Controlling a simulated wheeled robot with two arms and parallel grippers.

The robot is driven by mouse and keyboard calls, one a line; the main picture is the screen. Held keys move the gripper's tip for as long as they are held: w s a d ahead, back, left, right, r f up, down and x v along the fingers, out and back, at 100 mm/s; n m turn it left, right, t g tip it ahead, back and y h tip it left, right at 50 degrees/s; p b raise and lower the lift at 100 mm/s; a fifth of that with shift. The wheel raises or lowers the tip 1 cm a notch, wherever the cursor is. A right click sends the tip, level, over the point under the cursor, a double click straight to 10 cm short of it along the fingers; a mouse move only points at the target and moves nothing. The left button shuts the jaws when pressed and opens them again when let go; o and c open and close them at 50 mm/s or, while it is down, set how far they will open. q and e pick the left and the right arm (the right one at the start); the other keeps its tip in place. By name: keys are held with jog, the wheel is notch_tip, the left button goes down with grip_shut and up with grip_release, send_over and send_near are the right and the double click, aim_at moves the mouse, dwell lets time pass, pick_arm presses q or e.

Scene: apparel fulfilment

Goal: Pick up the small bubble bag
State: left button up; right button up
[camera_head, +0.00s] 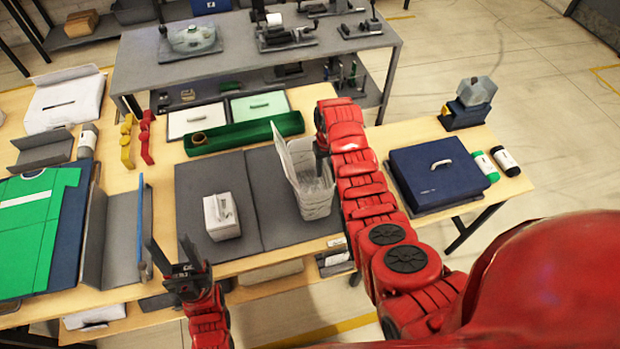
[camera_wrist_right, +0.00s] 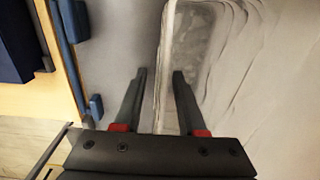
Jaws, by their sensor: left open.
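Translucent bubble bags (camera_head: 303,165) stand upright in a stack in a pale basket-like holder (camera_head: 318,205) on the right of the dark grey mat. I cannot tell which one is the small bag. My right gripper is at the right side of the bags, mostly hidden by my red arm in the head view. In the right wrist view my right gripper (camera_wrist_right: 159,75) has its fingers apart, one on each side of a clear bag edge (camera_wrist_right: 168,45), with layered bag sheets (camera_wrist_right: 250,70) to the right. My left gripper (camera_head: 168,245) is open and empty at the table's front edge.
A white box (camera_head: 222,217) sits on the left of the grey mat (camera_head: 200,180). A green tray (camera_head: 245,134) lies behind it. A dark blue case (camera_head: 437,172) stands right of my right arm.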

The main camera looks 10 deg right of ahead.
jog(key=shift+f, duration=0.4)
grip_shut()
dwell(1.2)
